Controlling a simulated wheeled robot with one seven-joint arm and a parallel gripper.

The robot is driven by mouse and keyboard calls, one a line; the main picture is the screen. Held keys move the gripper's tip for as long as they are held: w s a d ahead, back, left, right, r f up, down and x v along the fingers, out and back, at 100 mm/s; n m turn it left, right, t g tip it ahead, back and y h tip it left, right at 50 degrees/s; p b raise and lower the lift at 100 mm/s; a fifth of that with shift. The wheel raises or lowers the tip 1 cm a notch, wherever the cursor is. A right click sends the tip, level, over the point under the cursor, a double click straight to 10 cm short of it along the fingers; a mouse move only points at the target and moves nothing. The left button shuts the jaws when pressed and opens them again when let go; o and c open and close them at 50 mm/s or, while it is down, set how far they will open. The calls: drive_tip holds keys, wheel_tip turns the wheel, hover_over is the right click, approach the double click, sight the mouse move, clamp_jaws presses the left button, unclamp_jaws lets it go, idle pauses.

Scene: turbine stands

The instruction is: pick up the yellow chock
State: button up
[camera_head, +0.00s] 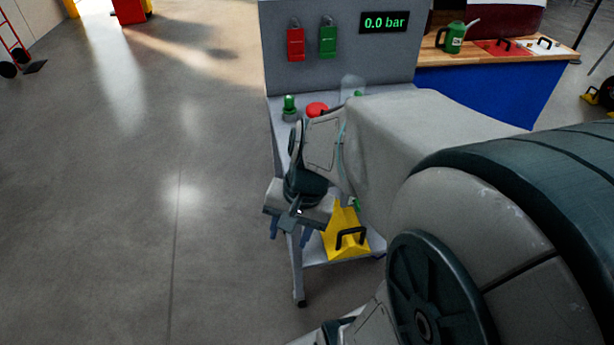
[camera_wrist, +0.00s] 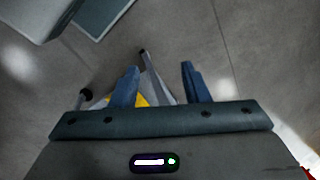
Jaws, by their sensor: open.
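The yellow chock (camera_head: 338,243) with a black handle (camera_head: 351,237) sits on the low shelf of the grey stand in the head view. My gripper (camera_head: 290,236) is left of the chock, with its two blue fingers apart and nothing seen between them. In the wrist view my gripper (camera_wrist: 160,68) is open, with a finger on each side. A small patch of the yellow chock (camera_wrist: 140,101) shows beside the left finger there; the rest is hidden by the finger and gripper body.
The grey stand's low shelf (camera_head: 318,259) and leg (camera_head: 297,270) are close to my gripper. Above are a green button (camera_head: 290,107), a red button (camera_head: 317,109) and a panel reading 0.0 bar (camera_head: 384,22). Open floor (camera_head: 120,200) lies to the left.

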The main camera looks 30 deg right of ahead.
drive_tip(key=w+d+f+m+t+y+b, duration=0.1)
drive_tip(key=w+d+f+m+y+b, duration=0.15)
drive_tip(key=f+m, duration=0.4)
drive_tip(key=w+d+f+m+y+b, duration=0.1)
drive_tip(key=f+m+y+b, duration=0.25)
drive_tip(key=f+m, duration=0.3)
drive_tip(key=m+t+h+b, duration=0.9)
drive_tip(key=m+t+b, duration=0.55)
drive_tip(key=m, duration=1.95)
approach(354, 232)
drive_tip(key=shift+g, duration=0.25)
drive_tip(key=w+b, duration=0.1)
drive_tip(key=w, duration=0.1)
drive_tip(key=w+b, duration=0.1)
drive_tip(key=w, duration=0.1)
drive_tip(key=w+b, duration=0.1)
drive_tip(key=shift+w+d+f, duration=0.2)
drive_tip(key=shift+w+d, duration=0.1)
drive_tip(key=shift+w, duration=0.1)
drive_tip(key=w+b, duration=0.1)
drive_tip(key=w+f+b, duration=0.1)
drive_tip(key=w, duration=0.1)
drive_tip(key=w+b, duration=0.1)
drive_tip(key=w, duration=0.1)
drive_tip(key=shift+f, duration=0.35)
drive_tip(key=shift+r, duration=0.15)
clamp_jaws()
